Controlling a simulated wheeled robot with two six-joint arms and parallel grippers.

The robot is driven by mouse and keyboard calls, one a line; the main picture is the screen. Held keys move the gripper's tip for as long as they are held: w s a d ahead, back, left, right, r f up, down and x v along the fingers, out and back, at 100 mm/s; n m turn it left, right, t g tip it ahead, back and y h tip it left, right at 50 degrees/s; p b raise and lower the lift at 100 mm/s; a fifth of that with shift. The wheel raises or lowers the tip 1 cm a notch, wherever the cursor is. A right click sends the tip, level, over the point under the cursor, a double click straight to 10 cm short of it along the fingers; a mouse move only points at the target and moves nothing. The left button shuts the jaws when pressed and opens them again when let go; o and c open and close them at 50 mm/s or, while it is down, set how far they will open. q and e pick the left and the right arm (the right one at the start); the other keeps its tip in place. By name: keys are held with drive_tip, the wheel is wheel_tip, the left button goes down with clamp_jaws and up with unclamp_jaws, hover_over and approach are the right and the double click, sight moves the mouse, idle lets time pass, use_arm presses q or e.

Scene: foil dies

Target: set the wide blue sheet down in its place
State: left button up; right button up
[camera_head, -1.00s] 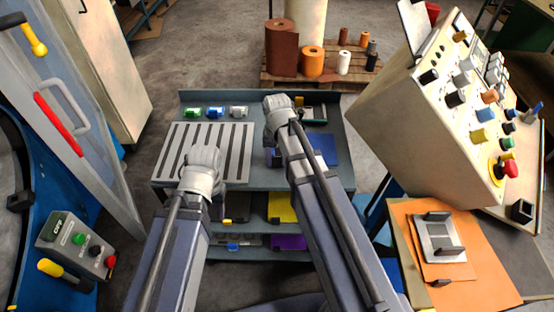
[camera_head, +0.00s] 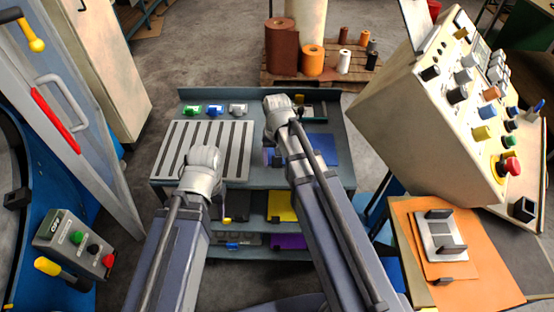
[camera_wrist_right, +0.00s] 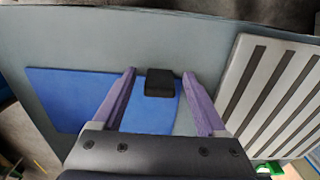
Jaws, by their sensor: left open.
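The wide blue sheet (camera_head: 323,149) lies flat on the right part of the grey cart top, partly hidden behind my right arm. In the right wrist view the sheet (camera_wrist_right: 62,98) shows to the left of and between the purple fingers. A black block (camera_wrist_right: 160,83) sits near its right end. My right gripper (camera_wrist_right: 159,78) is around this block, with a gap on either side, open. In the head view my right gripper (camera_head: 272,155) is mostly hidden by its own arm. My left gripper (camera_head: 216,206) is near the cart's front, its jaws hardly visible, and appears empty.
A slotted pale plate (camera_head: 205,140) lies left of the sheet. Green, blue and white small items (camera_head: 215,110) stand behind it. A yellow sheet (camera_head: 282,207) and a purple sheet (camera_head: 288,241) lie on lower shelves. A control console (camera_head: 430,110) stands to the right.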

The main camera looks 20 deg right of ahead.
drive_tip(key=shift+o, duration=0.2)
wheel_tip(320, 180, up, 8)
drive_tip(key=p, duration=0.8)
drive_tip(key=s+a+n+h, duration=0.1)
drive_tip(key=s+a+n, duration=0.6)
drive_tip(key=s+a, duration=0.3)
drive_tip(key=s, duration=0.3)
drive_tip(key=shift+s+a, duration=0.15)
drive_tip(key=shift+s, duration=0.25)
